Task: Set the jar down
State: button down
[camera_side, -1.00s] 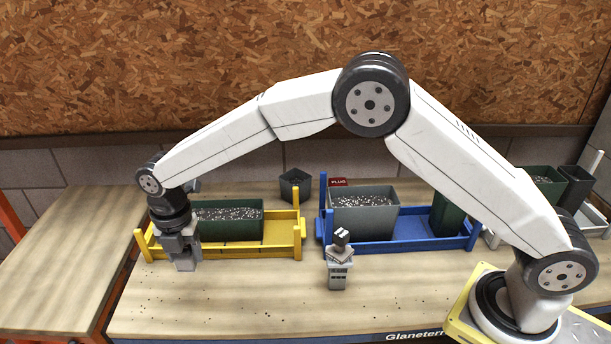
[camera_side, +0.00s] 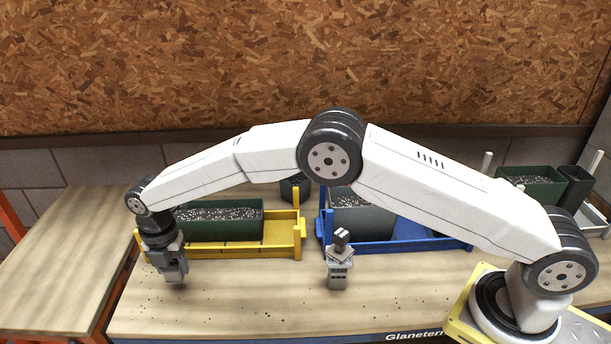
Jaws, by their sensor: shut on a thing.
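My gripper (camera_side: 174,272) points down at the left, in front of the left end of the yellow tray (camera_side: 282,230) and low over the wooden bench. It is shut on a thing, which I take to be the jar. The held thing is mostly hidden by the grey jaws, so its shape and colour cannot be made out. I cannot tell whether it touches the bench.
A dark green planter of speckled soil (camera_side: 222,222) stands in the yellow tray. A blue tray (camera_side: 405,243) holds a grey planter (camera_side: 362,222). A small grey device (camera_side: 340,270) stands on the bench. The front left bench (camera_side: 230,305) is clear except for crumbs.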

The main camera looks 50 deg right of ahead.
aim_at(175, 275)
jog(key=shift+w+f, duration=0.1)
jog(key=shift+f, duration=1.55)
jog(key=shift+f, duration=0.2)
jog(key=shift+c, duration=0.5)
grip_release()
jog(key=shift+r, duration=0.1)
notch_tip(175, 275, up, 12)
jog(key=shift+r, duration=0.1)
